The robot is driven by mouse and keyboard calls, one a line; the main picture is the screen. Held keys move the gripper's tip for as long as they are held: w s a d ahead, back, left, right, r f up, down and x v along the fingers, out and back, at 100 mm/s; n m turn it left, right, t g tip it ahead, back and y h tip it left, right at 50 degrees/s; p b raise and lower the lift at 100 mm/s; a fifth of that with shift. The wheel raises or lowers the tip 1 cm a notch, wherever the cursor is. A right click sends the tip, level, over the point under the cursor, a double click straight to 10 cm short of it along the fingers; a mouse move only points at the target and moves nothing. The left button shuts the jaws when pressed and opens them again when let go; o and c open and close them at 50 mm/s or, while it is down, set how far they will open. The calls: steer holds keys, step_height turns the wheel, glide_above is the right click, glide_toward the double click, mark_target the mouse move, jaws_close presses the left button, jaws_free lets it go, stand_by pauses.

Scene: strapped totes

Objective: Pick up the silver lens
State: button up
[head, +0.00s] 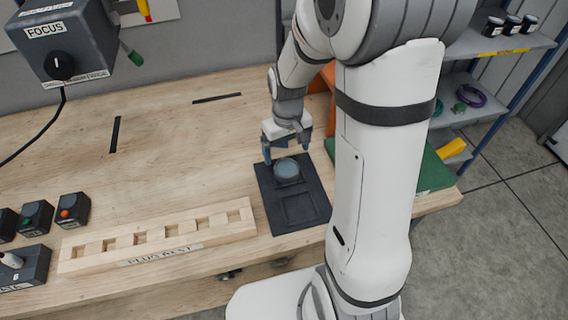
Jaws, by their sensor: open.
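The silver lens (287,168) is a round, grey-blue disc with a pale rim. It sits in the far part of a dark tray (263,204) on the wooden bench. My gripper (287,153) is open, just behind and above the lens, with its fingers pointing down. The left finger is near the lens's upper left side. I cannot tell whether either finger touches the lens. The near square recess of the tray looks empty.
A wooden plug rest (160,240) with several square holes lies left of the tray. A FOCUS box (62,40) and button boxes (72,212) stand at left. A green surface (436,172) lies right, partly behind my arm. The left middle bench is clear.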

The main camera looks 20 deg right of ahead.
mark_target(287, 168)
steer(key=f, duration=0.2)
steer(key=f+p, duration=0.1)
steer(key=f, duration=0.3)
steer(key=shift+s+f, duration=0.25)
steer(key=shift+c, duration=0.2)
steer(key=c, duration=1.2)
steer(key=shift+r, duration=0.15)
